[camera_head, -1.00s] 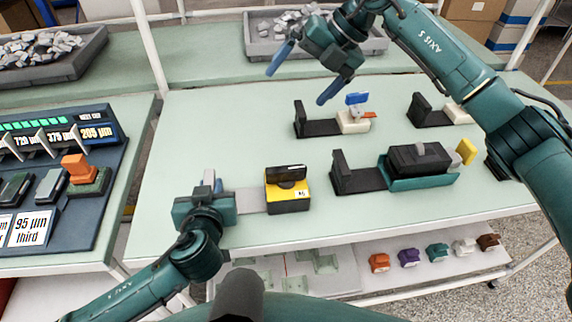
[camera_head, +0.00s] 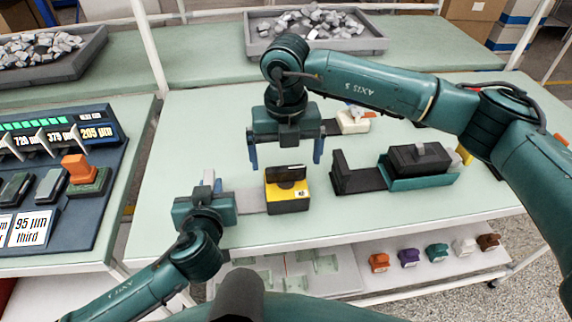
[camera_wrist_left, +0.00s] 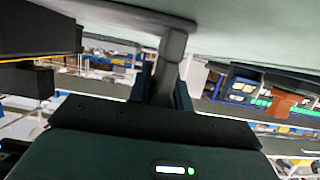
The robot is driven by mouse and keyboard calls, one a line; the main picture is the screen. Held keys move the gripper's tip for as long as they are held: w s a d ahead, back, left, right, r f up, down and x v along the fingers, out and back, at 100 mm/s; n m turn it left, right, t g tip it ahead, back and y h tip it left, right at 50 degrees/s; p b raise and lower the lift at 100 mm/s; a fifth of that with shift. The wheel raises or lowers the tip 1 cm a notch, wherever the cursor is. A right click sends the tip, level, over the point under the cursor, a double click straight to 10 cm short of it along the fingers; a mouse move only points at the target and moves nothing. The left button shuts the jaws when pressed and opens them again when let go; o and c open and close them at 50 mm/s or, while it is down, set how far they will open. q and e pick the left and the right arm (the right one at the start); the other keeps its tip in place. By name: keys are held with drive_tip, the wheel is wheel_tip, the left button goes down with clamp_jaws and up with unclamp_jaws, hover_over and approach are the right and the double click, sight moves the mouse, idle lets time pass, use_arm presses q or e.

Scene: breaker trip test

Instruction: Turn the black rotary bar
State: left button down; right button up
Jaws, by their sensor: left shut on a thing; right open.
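A yellow and black box (camera_head: 287,195) stands on the pale green table. The black rotary bar (camera_head: 286,171) lies across its top. My right gripper (camera_head: 286,158) is open and points down, its blue fingers spread to either side of the bar and apart from it in the picture. How high it hangs over the box I cannot tell. My left gripper (camera_head: 211,184) is shut on a grey handle (camera_head: 208,178) at the left end of a grey plate (camera_head: 250,200) that meets the box. In the left wrist view the handle (camera_wrist_left: 172,62) stands between the dark fingers.
A black bracket (camera_head: 355,180) and a teal holder (camera_head: 425,178) with a black block stand right of the box. A white part (camera_head: 353,121) lies behind, partly hidden by my right arm. A panel with slots and labels (camera_head: 60,190) is on the left table.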

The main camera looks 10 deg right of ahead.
sight(286, 168)
drive_tip(key=shift+f, duration=1.75)
drive_tip(key=c, duration=1)
